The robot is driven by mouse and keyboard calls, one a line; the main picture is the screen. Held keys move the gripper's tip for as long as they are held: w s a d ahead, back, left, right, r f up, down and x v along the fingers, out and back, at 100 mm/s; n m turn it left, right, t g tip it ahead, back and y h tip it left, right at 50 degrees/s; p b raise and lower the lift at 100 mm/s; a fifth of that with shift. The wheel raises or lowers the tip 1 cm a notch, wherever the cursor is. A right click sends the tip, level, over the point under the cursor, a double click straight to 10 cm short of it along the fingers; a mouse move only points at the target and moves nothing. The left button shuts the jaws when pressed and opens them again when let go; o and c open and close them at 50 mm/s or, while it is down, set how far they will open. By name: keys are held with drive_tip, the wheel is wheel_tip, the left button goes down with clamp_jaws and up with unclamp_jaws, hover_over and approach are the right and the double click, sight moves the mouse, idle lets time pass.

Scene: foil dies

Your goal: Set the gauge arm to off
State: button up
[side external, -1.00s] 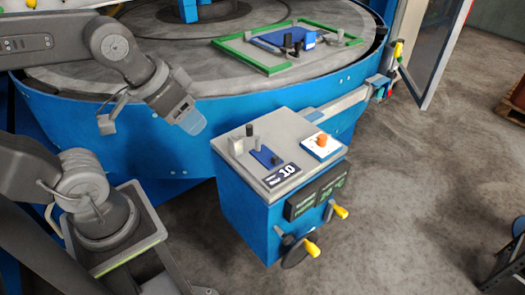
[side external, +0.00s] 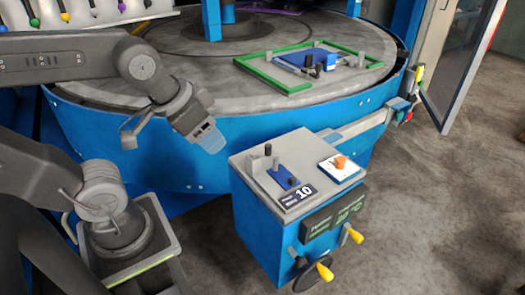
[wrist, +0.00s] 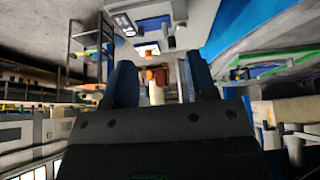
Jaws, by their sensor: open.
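My gripper (side external: 211,141) hangs in the air to the left of the blue cabinet (side external: 262,225), apart from its grey top (side external: 270,198). In the wrist view my gripper (wrist: 160,72) shows two blue fingers standing apart with nothing held. On the cabinet top are grey posts with a dark-capped one (side external: 268,150), a blue plate (side external: 280,174) with a black knob (side external: 293,181), a "10" label (side external: 299,194) and an orange knob (side external: 341,161) on a white plate (side external: 328,170). I cannot tell which of these is the gauge arm or how it is set.
A round grey turntable (side external: 215,95) stands behind, with a green frame (side external: 262,79) around a blue plate with levers (side external: 321,56). Yellow-handled cranks (side external: 324,271) stick out of the cabinet front. A glass-panelled door (side external: 468,70) stands at the right. The floor at right is clear.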

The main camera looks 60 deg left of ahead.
idle(0.3)
drive_tip(key=shift+c, duration=0.8)
wheel_tip(320, 180, up, 4)
drive_tip(key=m+g, duration=0.6)
drive_tip(key=m, duration=1.3)
hover_over(268, 145)
wheel_tip(268, 145, down, 14)
drive_tip(key=shift+r, duration=0.25)
clamp_jaws()
